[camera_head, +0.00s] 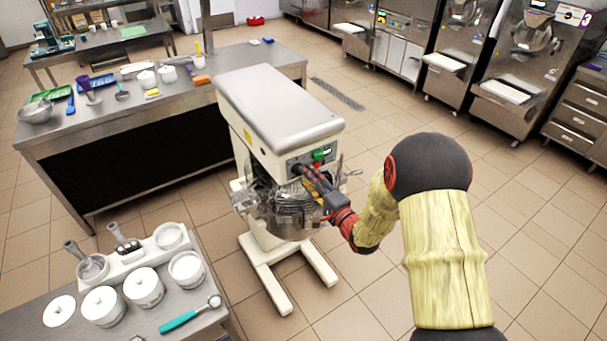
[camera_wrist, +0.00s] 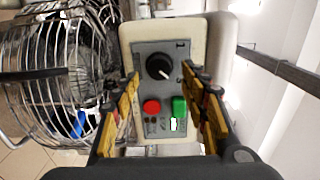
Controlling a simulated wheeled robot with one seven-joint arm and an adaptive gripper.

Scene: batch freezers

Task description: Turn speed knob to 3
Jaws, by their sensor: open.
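The planetary mixer (camera_head: 275,100) stands on the tiled floor in the head view, with its control panel on the front under the head. In the wrist view the panel (camera_wrist: 144,100) shows a black speed knob (camera_wrist: 159,67) with a white pointer mark aimed toward the lower right. A red button (camera_wrist: 152,106) and a green button (camera_wrist: 179,106) sit below the knob in that view. My gripper (camera_head: 311,178) is at the panel in the head view. In the wrist view its open yellow fingers (camera_wrist: 158,88) flank the panel, with the knob between and beyond the tips. The speed numbers are too small to read.
The mixer's wire bowl guard (camera_wrist: 55,80) is close on the left in the wrist view. A steel worktable (camera_head: 225,60) with utensils stands behind the mixer. A counter (camera_head: 190,335) with white containers is at the front left. Floor to the right is clear.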

